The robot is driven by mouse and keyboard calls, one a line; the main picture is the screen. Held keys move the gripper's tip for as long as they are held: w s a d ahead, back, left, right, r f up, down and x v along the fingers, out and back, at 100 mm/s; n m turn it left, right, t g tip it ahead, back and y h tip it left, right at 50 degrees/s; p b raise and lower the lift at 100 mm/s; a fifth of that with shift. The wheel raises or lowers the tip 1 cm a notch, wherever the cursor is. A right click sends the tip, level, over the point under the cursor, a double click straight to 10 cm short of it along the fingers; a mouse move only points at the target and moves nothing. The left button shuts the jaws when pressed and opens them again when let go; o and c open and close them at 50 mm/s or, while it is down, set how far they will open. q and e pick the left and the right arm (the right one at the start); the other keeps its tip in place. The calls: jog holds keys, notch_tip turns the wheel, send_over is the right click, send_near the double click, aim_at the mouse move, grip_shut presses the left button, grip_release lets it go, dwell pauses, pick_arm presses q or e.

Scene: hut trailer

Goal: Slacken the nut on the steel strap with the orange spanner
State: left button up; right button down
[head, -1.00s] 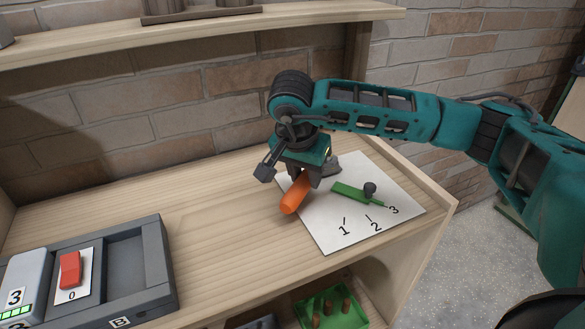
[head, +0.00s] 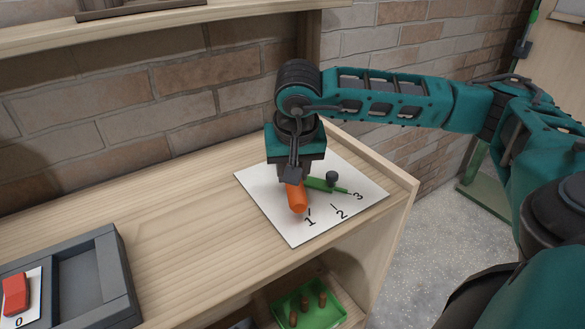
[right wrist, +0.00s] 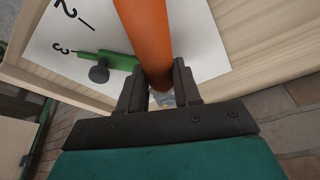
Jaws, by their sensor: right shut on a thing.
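My right gripper (head: 291,178) is shut on the orange spanner (head: 297,198), low over a white card (head: 283,226). The spanner's thick end points to the front of the shelf, near the mark 1. It also shows large between the fingers of my right gripper (right wrist: 160,88) in the right wrist view, as the orange spanner (right wrist: 147,38). A small grey, shiny bit (right wrist: 163,98) shows between the fingers; I cannot tell whether it is the nut, the strap or the spanner's head. The steel strap and nut are otherwise hidden by the gripper. My left gripper is not in view.
A green pointer (head: 325,186) with a dark knob (head: 332,177) lies on the card towards the mark 3. A grey tray (head: 95,275) with a red block (head: 15,295) is at the left. A green tray (head: 338,306) sits below. The wooden top between is clear.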

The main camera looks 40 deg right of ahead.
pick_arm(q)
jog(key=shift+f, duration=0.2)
pick_arm(e)
jog(key=shift+w+a+r+m, duration=0.1)
jog(key=shift+w+a+m, duration=0.1)
jog(key=shift+m, duration=0.1)
jog(key=shift+r+p, duration=2.85)
jog(key=shift+r, duration=1.4)
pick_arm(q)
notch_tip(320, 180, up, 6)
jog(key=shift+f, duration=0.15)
pick_arm(e)
jog(key=shift+f, duration=0.1)
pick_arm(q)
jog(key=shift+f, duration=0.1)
pick_arm(e)
jog(key=shift+a, duration=0.1)
